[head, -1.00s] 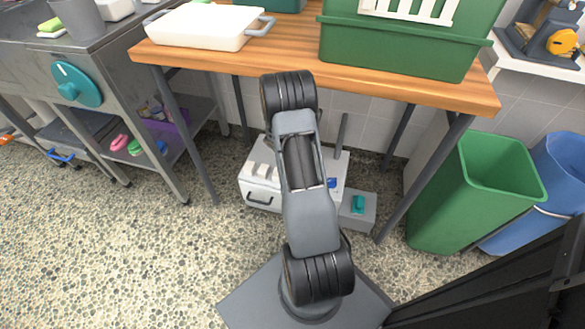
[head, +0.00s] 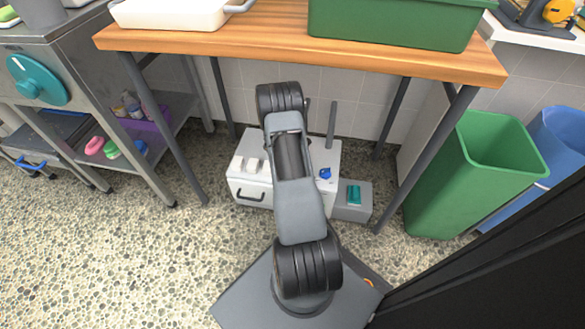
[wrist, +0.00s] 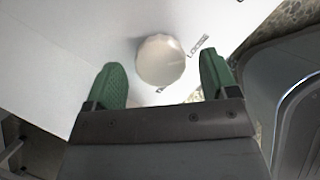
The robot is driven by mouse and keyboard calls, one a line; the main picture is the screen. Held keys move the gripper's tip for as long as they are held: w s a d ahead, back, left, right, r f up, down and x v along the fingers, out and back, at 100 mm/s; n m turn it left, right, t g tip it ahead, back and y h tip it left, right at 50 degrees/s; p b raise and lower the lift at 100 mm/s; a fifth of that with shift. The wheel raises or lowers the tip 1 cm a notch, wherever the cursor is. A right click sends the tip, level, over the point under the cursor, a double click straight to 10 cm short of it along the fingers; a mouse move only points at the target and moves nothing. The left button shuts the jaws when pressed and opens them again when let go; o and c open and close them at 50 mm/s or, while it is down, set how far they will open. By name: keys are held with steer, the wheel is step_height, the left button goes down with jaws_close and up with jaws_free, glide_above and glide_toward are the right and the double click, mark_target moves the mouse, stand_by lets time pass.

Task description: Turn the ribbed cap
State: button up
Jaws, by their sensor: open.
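The ribbed cap (wrist: 161,58) is a round, off-white knob with a scalloped edge on a white surface in the wrist view. Small dark printed marks lie beside it. My gripper (wrist: 163,72) is open, with one green fingertip left of the cap and one right of it. A visible gap separates each fingertip from the cap; how far they are above the surface I cannot tell. In the head view my arm reaches over a white box (head: 250,192) under the table and hides my gripper; I cannot make out the cap there.
The wooden table (head: 270,52) overhangs the white box, with grey legs at both sides. A grey box with a teal switch (head: 354,195) stands to its right. A green bin (head: 470,180) is farther right. A steel bench with a teal dial (head: 37,80) is at left.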

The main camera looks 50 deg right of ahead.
steer(key=shift+d+f, duration=0.2)
steer(key=shift+f, duration=0.3)
steer(key=c, duration=0.9)
